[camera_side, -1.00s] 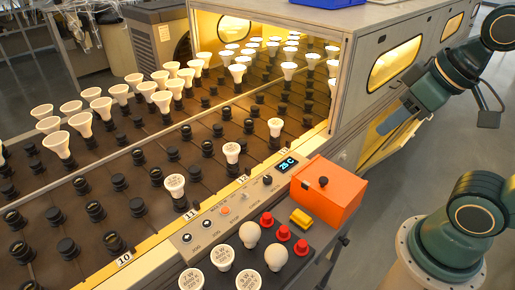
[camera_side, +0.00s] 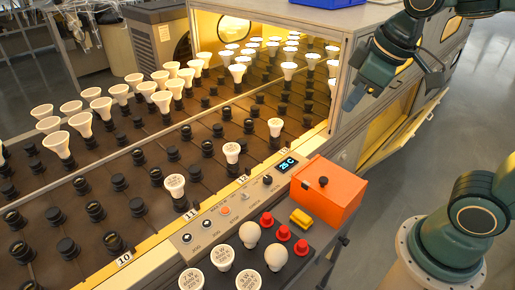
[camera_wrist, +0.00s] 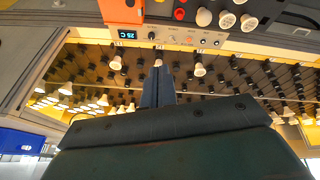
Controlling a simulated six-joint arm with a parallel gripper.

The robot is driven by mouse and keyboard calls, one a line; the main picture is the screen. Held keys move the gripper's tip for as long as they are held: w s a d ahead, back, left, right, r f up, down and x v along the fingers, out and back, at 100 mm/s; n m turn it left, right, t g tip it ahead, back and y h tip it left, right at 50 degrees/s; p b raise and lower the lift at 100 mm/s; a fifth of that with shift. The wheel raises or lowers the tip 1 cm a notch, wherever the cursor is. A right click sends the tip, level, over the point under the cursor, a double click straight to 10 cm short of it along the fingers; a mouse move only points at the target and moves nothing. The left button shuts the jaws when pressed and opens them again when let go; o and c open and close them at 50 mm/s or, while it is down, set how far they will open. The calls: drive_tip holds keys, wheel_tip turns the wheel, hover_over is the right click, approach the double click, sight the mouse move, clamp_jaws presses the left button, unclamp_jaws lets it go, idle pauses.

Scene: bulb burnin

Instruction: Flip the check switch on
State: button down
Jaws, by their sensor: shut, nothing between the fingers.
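The control panel (camera_side: 232,208) runs along the near edge of the rack, with a lit display reading 25 C (camera_side: 287,164), a black knob (camera_side: 267,180), a small switch (camera_side: 245,196) and an orange button (camera_side: 225,210). The panel also shows at the top of the wrist view (camera_wrist: 172,38); its lettering is too small to read surely, and the switch's position cannot be told. My gripper (camera_side: 349,104) is shut and empty, in the air right of and beyond the panel. In the wrist view its fingertips (camera_wrist: 158,64) point toward the panel, apart from it.
An orange box (camera_side: 327,192) with a black knob stands right of the panel. The oven housing (camera_side: 350,60) is close to my gripper.

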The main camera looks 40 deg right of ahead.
drive_tip(key=w+a+f+n+g, duration=0.1)
drive_tip(key=w+a+f+n, duration=0.2)
drive_tip(key=w, duration=0.6)
drive_tip(key=n+g+h, duration=0.1)
drive_tip(key=n+g, duration=0.1)
drive_tip(key=n, duration=0.6)
hover_over(243, 194)
drive_tip(key=s, duration=0.3)
wheel_tip(243, 194, down, 14)
drive_tip(key=w+a+f+n, duration=0.1)
drive_tip(key=a+f, duration=0.1)
drive_tip(key=f, duration=0.4)
drive_tip(key=w+a+f+n+g+h, duration=0.1)
drive_tip(key=w+a+f+n, duration=0.1)
drive_tip(key=f, duration=0.4)
drive_tip(key=shift+w, duration=0.3)
drive_tip(key=shift+d+f, duration=0.3)
drive_tip(key=shift+f, duration=1.35)
drive_tip(key=shift+d+f, duration=0.35)
drive_tip(key=shift+f, duration=1.25)
drive_tip(key=shift+d+f, duration=0.3)
drive_tip(key=shift+f, duration=1.35)
